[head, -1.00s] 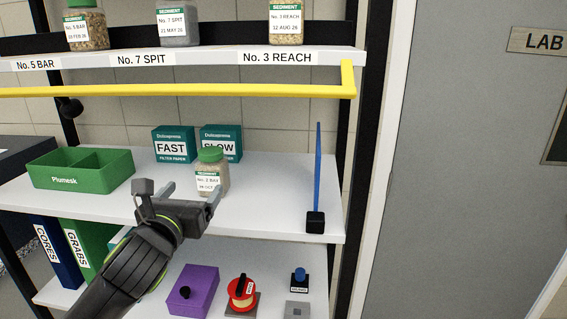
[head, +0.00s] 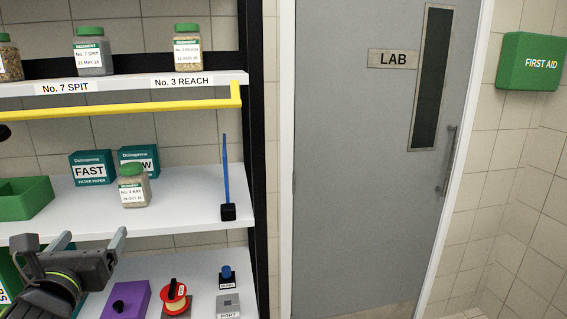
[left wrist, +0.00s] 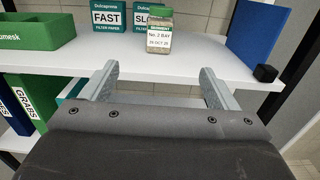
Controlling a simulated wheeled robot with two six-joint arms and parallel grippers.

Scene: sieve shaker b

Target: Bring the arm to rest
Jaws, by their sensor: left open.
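My left gripper (head: 92,241) is low at the left of the head view, in front of the middle shelf's front edge. Its two fingers are apart with nothing between them, as the left wrist view (left wrist: 154,88) also shows. A sediment jar (head: 134,188) with a green lid and a "No. 2 BAY" label stands upright on the middle shelf (head: 185,205), beyond the gripper and apart from it. The jar also shows in the left wrist view (left wrist: 158,38). My right gripper is not in view.
Filter paper boxes, FAST (head: 92,168) and SLOW (head: 139,158), stand behind the jar. A green divided tray (head: 28,200) is left. A blue upright panel (head: 226,170) stands right. A yellow rail (head: 130,108) runs below the upper shelf. A grey door (head: 360,190) is at right.

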